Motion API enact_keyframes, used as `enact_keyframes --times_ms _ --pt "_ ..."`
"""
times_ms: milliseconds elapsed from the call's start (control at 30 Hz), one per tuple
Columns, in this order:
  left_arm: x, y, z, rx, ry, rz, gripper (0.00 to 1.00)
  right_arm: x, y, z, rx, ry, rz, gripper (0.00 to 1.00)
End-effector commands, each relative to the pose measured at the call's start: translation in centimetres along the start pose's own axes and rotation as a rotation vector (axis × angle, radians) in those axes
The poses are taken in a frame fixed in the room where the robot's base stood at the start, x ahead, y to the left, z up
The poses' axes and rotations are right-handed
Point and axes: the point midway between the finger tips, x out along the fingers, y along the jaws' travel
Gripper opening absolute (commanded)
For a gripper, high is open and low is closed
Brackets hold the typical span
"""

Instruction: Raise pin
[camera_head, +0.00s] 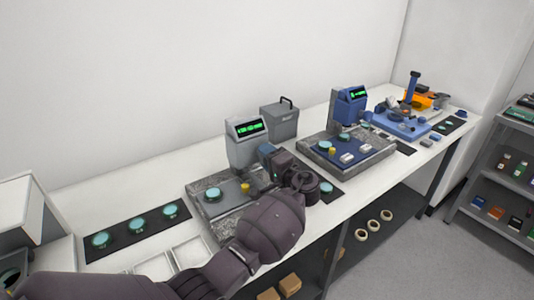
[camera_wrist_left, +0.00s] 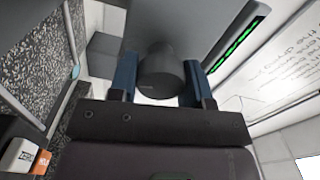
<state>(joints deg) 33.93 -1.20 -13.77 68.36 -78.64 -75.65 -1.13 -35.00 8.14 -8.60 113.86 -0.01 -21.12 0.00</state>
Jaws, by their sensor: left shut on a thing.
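A grey gauge stand (camera_head: 246,150) with a green-lit display (camera_head: 251,128) rises from a speckled stone base (camera_head: 203,190). My left gripper (camera_head: 268,153) is at the right side of its head. In the left wrist view, its two blue fingers (camera_wrist_left: 160,82) are shut on a dark round pin (camera_wrist_left: 160,72), one on each side. The pin sits against the grey gauge body (camera_wrist_left: 185,22). In the head view my gripper and wrist hide the pin. The lower end of the pin cannot be made out. My right gripper is not in view.
A teal disc (camera_head: 212,195) and a small yellow piece (camera_head: 245,187) are on the stone base. A black mat (camera_head: 118,241) with teal discs lies to the left. A second, blue gauge (camera_head: 349,106) stands to the right. A grey case (camera_head: 280,121) stands behind.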

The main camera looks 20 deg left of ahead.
Motion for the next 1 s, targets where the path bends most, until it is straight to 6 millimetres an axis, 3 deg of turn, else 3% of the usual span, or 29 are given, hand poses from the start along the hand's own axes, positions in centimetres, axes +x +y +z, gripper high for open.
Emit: enact_keyframes --times_ms 400,867,900,1000 --pt "0.0 -0.1 0.0 0.148 0.001 -0.001 0.21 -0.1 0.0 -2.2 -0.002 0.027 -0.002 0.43" --pt "0.0 0.0 0.0 0.160 0.001 -0.001 0.21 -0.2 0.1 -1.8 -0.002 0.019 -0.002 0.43" --pt "0.0 0.0 0.0 0.160 0.001 -0.002 0.47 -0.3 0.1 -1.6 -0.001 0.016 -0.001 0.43" --pt "0.0 0.0 0.0 0.160 0.001 -0.001 0.63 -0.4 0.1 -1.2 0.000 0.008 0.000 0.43"
